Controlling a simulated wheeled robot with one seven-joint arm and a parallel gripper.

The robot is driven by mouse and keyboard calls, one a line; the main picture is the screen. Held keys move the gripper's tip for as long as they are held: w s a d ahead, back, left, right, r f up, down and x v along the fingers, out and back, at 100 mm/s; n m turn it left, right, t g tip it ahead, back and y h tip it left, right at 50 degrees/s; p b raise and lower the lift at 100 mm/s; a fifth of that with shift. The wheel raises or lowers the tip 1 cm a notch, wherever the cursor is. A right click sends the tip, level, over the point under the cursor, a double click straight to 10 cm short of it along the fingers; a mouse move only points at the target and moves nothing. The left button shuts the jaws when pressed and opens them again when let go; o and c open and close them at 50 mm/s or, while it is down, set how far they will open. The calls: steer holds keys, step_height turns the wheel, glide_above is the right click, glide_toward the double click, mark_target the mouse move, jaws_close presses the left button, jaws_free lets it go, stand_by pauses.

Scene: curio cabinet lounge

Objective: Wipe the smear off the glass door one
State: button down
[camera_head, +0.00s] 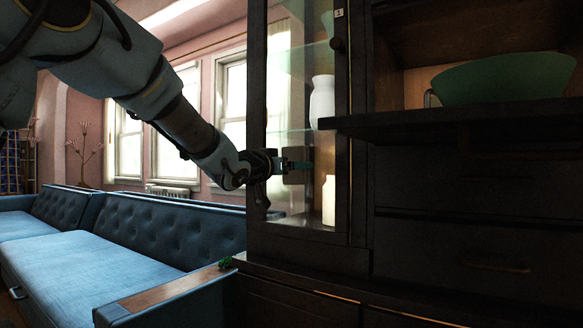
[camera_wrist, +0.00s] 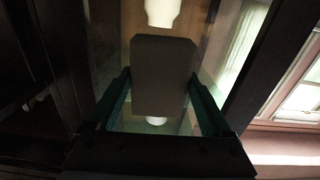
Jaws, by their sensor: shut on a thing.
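The glass door one (camera_head: 302,110) is a tall, dark-framed pane on the left of the cabinet, with a small "1" tag (camera_head: 339,13) on its frame. My gripper (camera_head: 295,165) reaches in from the left to the lower part of this glass. It is shut on a dark rectangular block (camera_wrist: 163,75), held between the teal fingers in the wrist view. The block is at or very close to the glass; I cannot tell whether it touches. No smear can be made out; the block may cover part of the pane.
Behind the glass stand a white vase (camera_head: 322,100) and a cream jar (camera_head: 329,200). A dark shelf or flap (camera_head: 450,118) juts out at right, below a green bowl (camera_head: 503,80). A blue sofa (camera_head: 150,225) stands at left.

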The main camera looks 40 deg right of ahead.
mark_target(292, 151)
steer(key=shift+x, duration=0.8)
steer(key=shift+r+p, duration=0.2)
steer(key=shift+p, duration=0.2)
step_height(292, 151, up, 4)
steer(key=p, duration=0.3)
steer(key=shift+a+f+p, duration=0.1)
steer(key=shift+p, duration=0.25)
steer(key=shift+f, duration=0.15)
